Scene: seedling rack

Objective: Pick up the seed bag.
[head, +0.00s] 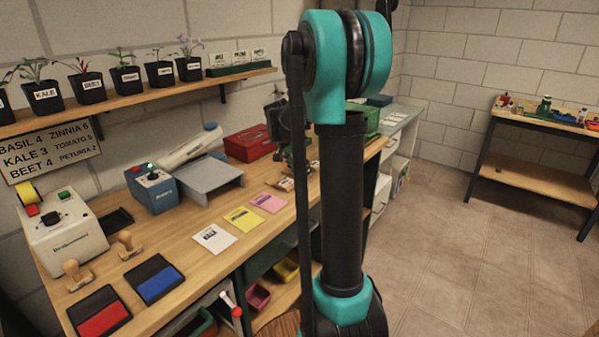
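I cannot pick out a seed bag for certain. A small tan packet or stack (286,184) lies on the workbench, partly behind my arm, and its kind is unclear. White (214,238), yellow (243,219) and pink (268,203) flat packets lie in a row on the bench, left of my arm. My arm stands upright in the middle of the view and hides part of the bench. I cannot make out my gripper or its fingers.
The workbench (190,256) holds a stamping machine (62,234), a blue device (153,190), ink pads (155,280), wooden stamps and a red box (250,142). Potted seedlings stand on the wall shelf (150,95). A second table (545,175) stands far right. The floor between is clear.

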